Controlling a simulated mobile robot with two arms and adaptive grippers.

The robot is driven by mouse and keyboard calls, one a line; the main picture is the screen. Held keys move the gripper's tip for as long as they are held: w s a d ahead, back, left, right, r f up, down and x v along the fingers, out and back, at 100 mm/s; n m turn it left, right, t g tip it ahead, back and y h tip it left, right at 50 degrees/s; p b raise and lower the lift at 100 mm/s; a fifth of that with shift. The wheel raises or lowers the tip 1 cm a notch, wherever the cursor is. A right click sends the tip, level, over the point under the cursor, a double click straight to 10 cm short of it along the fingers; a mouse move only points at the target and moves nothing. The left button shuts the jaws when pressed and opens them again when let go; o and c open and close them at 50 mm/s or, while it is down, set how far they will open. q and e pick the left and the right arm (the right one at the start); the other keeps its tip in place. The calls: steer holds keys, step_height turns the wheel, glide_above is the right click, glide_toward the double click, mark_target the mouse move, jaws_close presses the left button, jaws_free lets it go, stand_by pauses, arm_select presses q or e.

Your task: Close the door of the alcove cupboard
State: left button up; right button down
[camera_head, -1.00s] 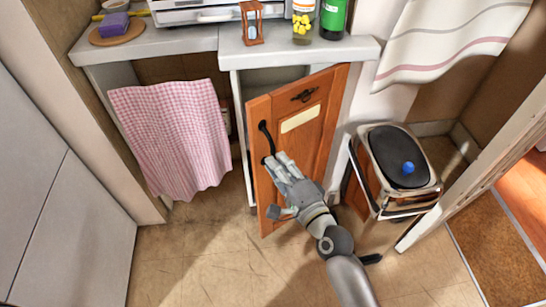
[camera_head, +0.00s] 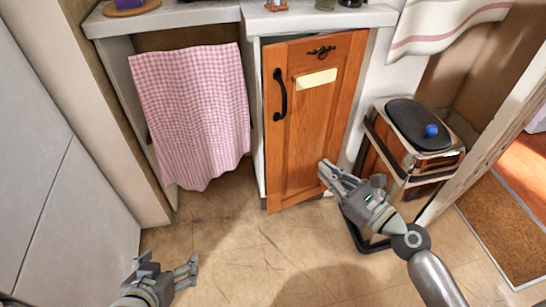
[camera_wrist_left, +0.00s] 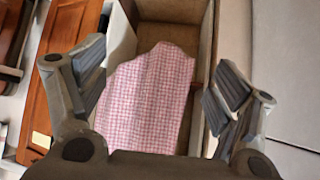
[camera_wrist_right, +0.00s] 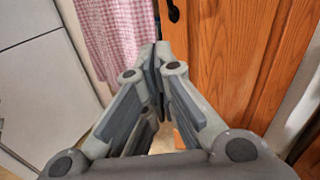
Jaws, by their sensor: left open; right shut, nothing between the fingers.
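The alcove cupboard's orange wooden door (camera_head: 318,120) stands under the counter in the head view, nearly flush with the cupboard front. The door also fills the right of the right wrist view (camera_wrist_right: 232,60). My left gripper (camera_head: 168,266) is open and empty, low at the left, apart from the door.
A pink checked cloth (camera_head: 193,115) hangs in the opening left of the cupboard. A bin with a dark lid (camera_head: 415,125) stands to the right, close to my right gripper. A grey counter (camera_head: 180,16) runs above. The floor (camera_head: 235,255) in front is clear.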

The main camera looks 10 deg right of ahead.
arm_select(q)
steer(key=shift+s+a+r+g, duration=0.15)
steer(key=shift+s+a+g, duration=0.1)
steer(key=shift+s, duration=0.2)
steer(key=shift+s+a+r+g, duration=0.1)
steer(key=shift+s+a+g, duration=0.1)
steer(key=shift+s, duration=0.2)
arm_select(e)
steer(key=x, duration=1.3)
steer(key=shift+w+m, duration=0.25)
steer(key=shift+m, duration=0.15)
steer(key=shift+a+r, duration=0.15)
